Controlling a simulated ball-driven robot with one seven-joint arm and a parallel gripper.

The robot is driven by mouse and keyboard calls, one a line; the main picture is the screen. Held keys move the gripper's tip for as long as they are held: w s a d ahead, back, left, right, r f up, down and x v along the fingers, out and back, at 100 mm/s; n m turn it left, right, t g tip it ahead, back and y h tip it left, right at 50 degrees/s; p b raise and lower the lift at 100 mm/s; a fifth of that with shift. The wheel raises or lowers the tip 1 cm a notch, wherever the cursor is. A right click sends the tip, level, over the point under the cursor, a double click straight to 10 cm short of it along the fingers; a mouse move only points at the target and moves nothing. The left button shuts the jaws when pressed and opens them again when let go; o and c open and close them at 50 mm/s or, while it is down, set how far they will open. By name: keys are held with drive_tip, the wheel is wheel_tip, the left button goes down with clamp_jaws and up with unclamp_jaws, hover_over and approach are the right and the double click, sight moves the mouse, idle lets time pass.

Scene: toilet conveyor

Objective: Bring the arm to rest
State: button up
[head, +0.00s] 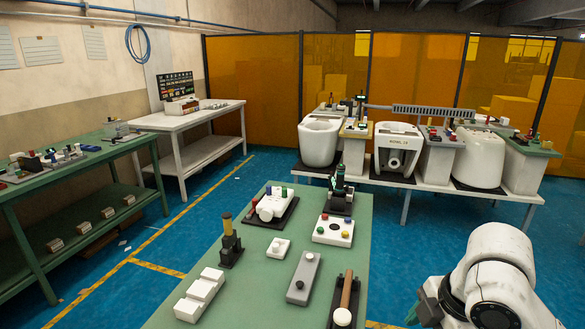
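My white arm (492,275) shows at the lower right, bent and close to the camera, to the right of the green table. A dark, partly hidden part at its left side (428,306) may belong to my gripper. Its fingers cannot be made out, so I cannot tell whether it is open or shut, or whether it holds anything. A strip of blue floor shows between the arm and the table edge; I see no contact between them.
The green table (245,300) ahead carries several devices, including a grey box (303,278) and a white button box (334,230). A conveyor with toilets (398,150) stands behind. Benches line the left. Blue floor (225,190) is clear between them.

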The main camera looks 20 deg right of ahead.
drive_tip(key=w+a+m+t+y, duration=0.3)
drive_tip(key=w+a+m, duration=0.2)
drive_tip(key=a, duration=0.5)
drive_tip(key=s+a+f+m, duration=0.3)
drive_tip(key=s+f+m, duration=0.15)
drive_tip(key=f, duration=0.25)
drive_tip(key=s+d+f+m+g+h, duration=0.2)
drive_tip(key=s+d+f+m, duration=0.1)
drive_tip(key=s+f, duration=0.4)
drive_tip(key=s+d+f+m+g+h, duration=0.2)
drive_tip(key=s+d+f+m, duration=0.2)
drive_tip(key=s, duration=1)
wheel_tip(320, 180, down, 4)
drive_tip(key=shift+d+r+g, duration=0.2)
drive_tip(key=shift+d+g, duration=0.1)
drive_tip(key=shift+g, duration=0.1)
